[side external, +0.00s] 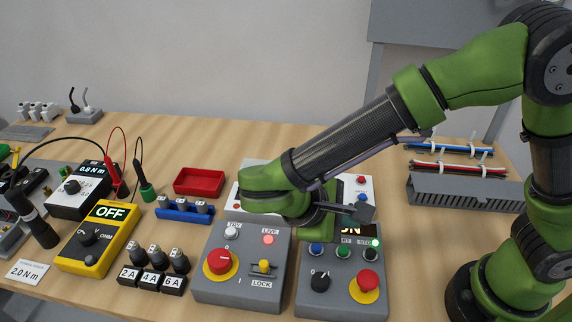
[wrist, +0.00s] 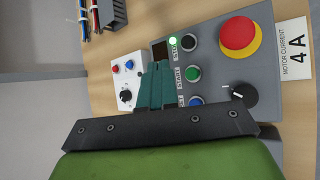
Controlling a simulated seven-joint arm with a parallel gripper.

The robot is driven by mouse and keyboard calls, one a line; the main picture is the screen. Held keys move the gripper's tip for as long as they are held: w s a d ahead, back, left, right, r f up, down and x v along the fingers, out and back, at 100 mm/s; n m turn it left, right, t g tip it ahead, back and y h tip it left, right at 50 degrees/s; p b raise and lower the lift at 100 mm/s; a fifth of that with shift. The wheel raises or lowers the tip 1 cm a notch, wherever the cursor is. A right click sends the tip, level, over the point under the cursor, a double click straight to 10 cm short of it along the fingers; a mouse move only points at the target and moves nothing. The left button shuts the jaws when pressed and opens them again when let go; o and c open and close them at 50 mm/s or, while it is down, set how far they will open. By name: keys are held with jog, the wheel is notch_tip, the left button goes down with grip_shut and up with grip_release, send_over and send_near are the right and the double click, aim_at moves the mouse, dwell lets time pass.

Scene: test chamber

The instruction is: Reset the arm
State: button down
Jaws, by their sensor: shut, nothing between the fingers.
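My gripper (side external: 366,212) is shut and empty, above the right-hand grey control box (side external: 342,303). In the wrist view the gripper (wrist: 155,68) shows as two green fingers together, overlapping the view of the box's left edge. The box has a blue button (wrist: 196,101), a green START button (wrist: 193,74), a dark STOP button (wrist: 189,43), a lit green lamp (wrist: 173,41), a black knob (wrist: 241,95) and a red mushroom button (wrist: 238,35) on yellow. The label by the blue button is partly hidden. My arm hides part of the box's display in the side view.
A white panel (wrist: 128,75) lies behind the boxes.

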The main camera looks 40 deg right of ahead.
jog(key=shift+s+a+f+y, duration=0.1)
jog(key=shift+s+f+y, duration=0.05)
jog(key=shift+f+y, duration=0.25)
jog(key=shift+s+a+f+y, duration=0.15)
jog(key=shift+f+y, duration=0.15)
jog(key=shift+f, duration=0.15)
jog(key=shift+s+d+r+y, duration=0.2)
jog(key=shift+d+y, duration=0.25)
jog(key=shift+y, duration=0.25)
jog(key=d+r+m+t+y, duration=0.8)
jog(key=d+r+m, duration=0.3)
jog(key=d+r, duration=0.1)
jog(key=shift+s+d+r+t, duration=0.25)
jog(key=shift+d+t, duration=0.05)
jog(key=shift+d, duration=0.35)
